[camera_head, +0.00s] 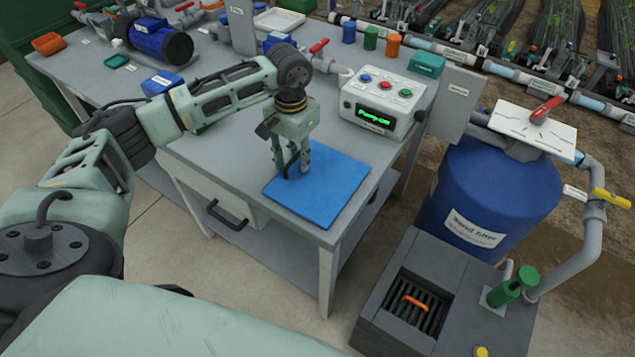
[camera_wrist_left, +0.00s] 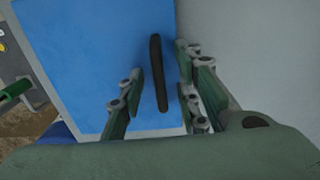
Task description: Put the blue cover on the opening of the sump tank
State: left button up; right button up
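The blue cover (camera_head: 335,187) lies flat at the near right corner of the grey workbench. It fills much of the left wrist view (camera_wrist_left: 80,60), with its black bar handle (camera_wrist_left: 158,75) standing out. My left gripper (camera_head: 293,170) points down over the cover's left part. Its fingers (camera_wrist_left: 160,72) are open on either side of the handle, with gaps visible on both sides. The sump tank (camera_head: 470,318) is a dark grey box on the floor at lower right. Its opening (camera_head: 430,287) is uncovered and shows dark slats and an orange handle inside. My right gripper is not in view.
A control box (camera_head: 382,105) with a green display stands behind the cover. A blue sand filter (camera_head: 495,195) and grey pipes rise behind the sump tank. A green valve (camera_head: 512,288) stands on the tank's right side. Open floor lies between the workbench (camera_head: 230,170) and the tank.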

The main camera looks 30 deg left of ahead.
pick_arm(q)
jog(key=shift+f, duration=0.1)
jog(key=shift+c, duration=0.3)
grip_shut()
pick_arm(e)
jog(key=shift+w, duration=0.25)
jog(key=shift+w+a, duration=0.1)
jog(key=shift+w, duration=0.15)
